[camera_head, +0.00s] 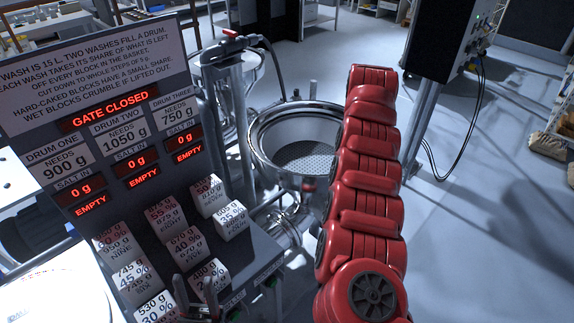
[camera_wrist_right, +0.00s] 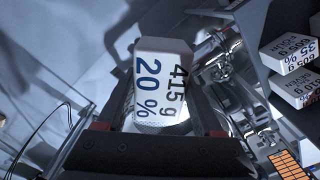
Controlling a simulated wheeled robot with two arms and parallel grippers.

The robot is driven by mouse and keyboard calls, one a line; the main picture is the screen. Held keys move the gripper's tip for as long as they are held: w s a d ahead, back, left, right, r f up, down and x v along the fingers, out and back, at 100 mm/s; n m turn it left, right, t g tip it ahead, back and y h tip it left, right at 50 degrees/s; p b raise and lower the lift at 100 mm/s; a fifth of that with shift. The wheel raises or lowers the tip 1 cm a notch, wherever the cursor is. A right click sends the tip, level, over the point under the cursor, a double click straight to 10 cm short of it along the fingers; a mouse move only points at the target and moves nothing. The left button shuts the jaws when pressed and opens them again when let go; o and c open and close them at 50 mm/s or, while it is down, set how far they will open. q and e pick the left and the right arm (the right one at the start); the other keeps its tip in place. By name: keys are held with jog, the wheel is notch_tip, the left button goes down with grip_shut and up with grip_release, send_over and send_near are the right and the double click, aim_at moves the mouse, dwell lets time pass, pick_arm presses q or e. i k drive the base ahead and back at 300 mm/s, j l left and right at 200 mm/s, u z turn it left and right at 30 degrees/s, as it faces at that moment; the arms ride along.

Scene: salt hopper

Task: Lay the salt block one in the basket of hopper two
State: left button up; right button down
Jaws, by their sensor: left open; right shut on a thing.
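A white salt block (camera_wrist_right: 163,85) marked 415 g and 20 % is between the fingers of my right gripper (camera_wrist_right: 160,118) in the right wrist view, shut on it. Its block number is not visible. A perforated basket surface shows just behind the block's lower edge. In the head view, a round steel hopper (camera_head: 256,128) holds a perforated basket (camera_head: 312,160); its number is not readable. My red right arm reaches beside it, hiding the right gripper and block. My left gripper (camera_head: 195,284) is open at the lower left, close to the block rack.
Several other white blocks (camera_head: 186,243) stand on a dark rack at the lower left. A sign panel (camera_head: 110,110) reads gate closed, with all drums at 0 g. A second steel vessel (camera_head: 238,62) stands behind. A dark box on a post (camera_head: 440,45) is right of my arm.

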aim_at(305, 160)
jog(key=i+l+u, duration=0.1)
jog(key=l+u, duration=0.2)
jog(key=i+l+u, duration=0.1)
jog(key=l+u, duration=0.2)
jog(key=i+l+u, duration=0.1)
jog(key=l+u, duration=0.2)
jog(key=i+l, duration=0.15)
jog(key=l, duration=0.4)
jog(key=i+l+u, duration=0.15)
jog(key=l, duration=0.9)
jog(key=i, duration=0.35)
